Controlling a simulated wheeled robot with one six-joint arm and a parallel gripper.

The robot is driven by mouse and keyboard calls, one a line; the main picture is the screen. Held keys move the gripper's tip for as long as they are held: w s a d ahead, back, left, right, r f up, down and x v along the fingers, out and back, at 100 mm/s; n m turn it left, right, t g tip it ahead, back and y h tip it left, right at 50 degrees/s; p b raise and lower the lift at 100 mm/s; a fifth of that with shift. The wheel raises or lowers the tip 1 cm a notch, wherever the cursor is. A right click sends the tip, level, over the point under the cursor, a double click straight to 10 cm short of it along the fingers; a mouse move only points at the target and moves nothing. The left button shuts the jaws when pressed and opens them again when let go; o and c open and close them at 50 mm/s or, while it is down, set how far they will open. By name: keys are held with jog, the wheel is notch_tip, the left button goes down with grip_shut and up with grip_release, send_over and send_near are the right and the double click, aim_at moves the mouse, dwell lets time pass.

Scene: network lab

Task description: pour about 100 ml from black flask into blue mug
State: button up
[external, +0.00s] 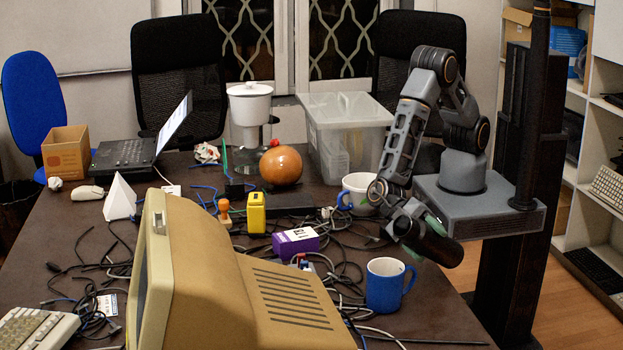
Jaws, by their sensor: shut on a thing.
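The blue mug (384,291) stands upright near the front right edge of the table, its handle to the right. My gripper (418,218) is shut on the black flask (438,245), behind the mug and above it in the picture. The flask is tilted strongly, close to lying on its side, with one end towards the lower right. I cannot tell which end is its mouth. No stream of liquid is visible. The inside of the mug is mostly hidden, so its level cannot be seen.
A white mug (358,193) with a blue handle stands beside my arm. Tangled cables (345,262) and a purple box (295,242) lie left of the blue mug. A large beige monitor (235,290) fills the front. A clear plastic bin (345,138) stands behind.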

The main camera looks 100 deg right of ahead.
jog(key=r+p, duration=0.1)
jog(key=m+p, duration=0.1)
jog(key=shift+s+d+r+m+p, duration=0.1)
jog(key=shift+s+r+m+p, duration=0.15)
jog(key=shift+r+m+p, duration=0.1)
jog(key=shift+f+g+h+b, duration=0.3)
jog(key=shift+f+b, duration=0.2)
jog(key=shift+f, duration=0.15)
jog(key=shift+f+m, duration=0.4)
jog(key=shift+m, duration=0.15)
jog(key=shift+r+p, duration=0.45)
jog(key=shift+p, duration=0.4)
jog(key=shift+w+m+p, duration=0.1)
jog(key=shift+m+p, duration=0.3)
jog(key=shift+p, duration=0.05)
jog(key=shift+w+g+p, duration=0.1)
jog(key=shift+g+p, duration=0.2)
jog(key=shift+g, duration=0.1)
jog(key=shift+w+a+r+m+h+p, duration=0.25)
jog(key=shift+r+m+p, duration=0.25)
jog(key=shift+p, duration=0.75)
jog(key=shift+s+d+p, duration=0.3)
jog(key=shift+s+p, duration=0.15)
jog(key=shift+s, duration=0.05)
jog(key=shift+r+m+g+p, duration=0.3)
jog(key=shift+p, duration=0.3)
